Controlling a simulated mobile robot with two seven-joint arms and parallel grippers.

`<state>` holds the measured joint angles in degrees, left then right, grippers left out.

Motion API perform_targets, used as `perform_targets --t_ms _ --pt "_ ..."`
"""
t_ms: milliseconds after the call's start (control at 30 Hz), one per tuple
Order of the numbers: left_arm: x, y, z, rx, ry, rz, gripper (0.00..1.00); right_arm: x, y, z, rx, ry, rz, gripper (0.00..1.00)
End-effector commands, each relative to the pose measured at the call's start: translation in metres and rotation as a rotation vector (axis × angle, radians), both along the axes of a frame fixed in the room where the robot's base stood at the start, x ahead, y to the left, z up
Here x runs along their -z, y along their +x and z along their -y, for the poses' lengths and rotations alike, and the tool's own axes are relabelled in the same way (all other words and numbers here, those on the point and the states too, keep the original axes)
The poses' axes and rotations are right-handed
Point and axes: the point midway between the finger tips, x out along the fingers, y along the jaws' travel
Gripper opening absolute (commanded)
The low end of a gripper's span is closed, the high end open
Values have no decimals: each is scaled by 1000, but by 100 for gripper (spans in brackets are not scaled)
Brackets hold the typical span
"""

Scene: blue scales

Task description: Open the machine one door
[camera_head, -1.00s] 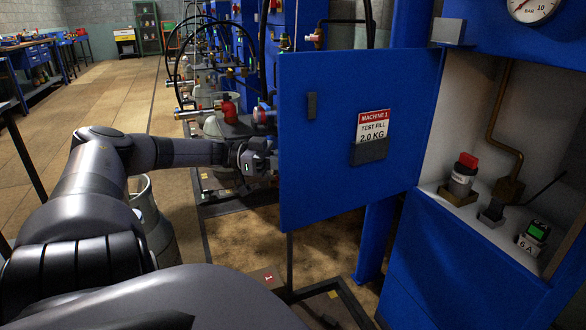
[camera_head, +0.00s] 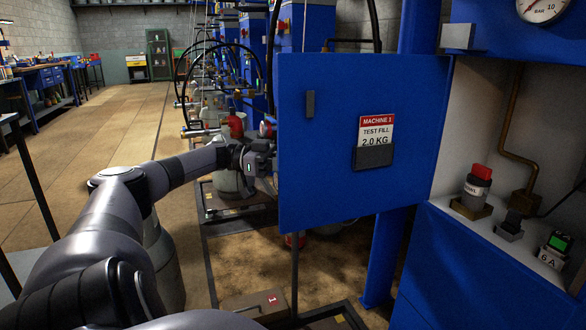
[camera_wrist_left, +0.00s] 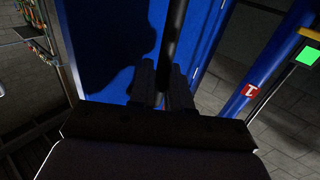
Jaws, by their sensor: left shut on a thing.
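The machine one door (camera_head: 335,180) is a blue panel in the middle of the head view, standing open and swung out to the left of the cabinet opening. A "MACHINE 1 TEST FILL 2.0 KG" card (camera_head: 376,130) sits in a dark holder on the face toward me. My left gripper reaches behind the door's left edge, so its fingers are hidden in the head view. In the left wrist view, my left gripper (camera_wrist_left: 177,85) is shut on a dark bar, the door handle (camera_wrist_left: 174,35), in front of the blue door (camera_wrist_left: 110,45). My right gripper is not in view.
A blue post (camera_head: 385,255) stands below the door.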

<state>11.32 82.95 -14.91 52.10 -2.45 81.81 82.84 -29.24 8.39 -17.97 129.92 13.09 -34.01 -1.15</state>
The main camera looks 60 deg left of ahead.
Motion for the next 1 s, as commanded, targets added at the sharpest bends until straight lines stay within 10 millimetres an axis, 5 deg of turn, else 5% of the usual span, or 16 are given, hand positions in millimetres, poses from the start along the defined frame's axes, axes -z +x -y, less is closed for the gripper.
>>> perform_targets --t_ms 533,567,600,1000 --pt "-5 4 1 -6 -11 13 0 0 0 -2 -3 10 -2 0" --pt "-5 4 1 -6 -11 13 27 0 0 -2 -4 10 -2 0" --pt "-4 4 1 -6 -11 13 34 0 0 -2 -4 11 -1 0" --pt "-2 -2 -7 -8 -4 3 34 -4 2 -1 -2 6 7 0"
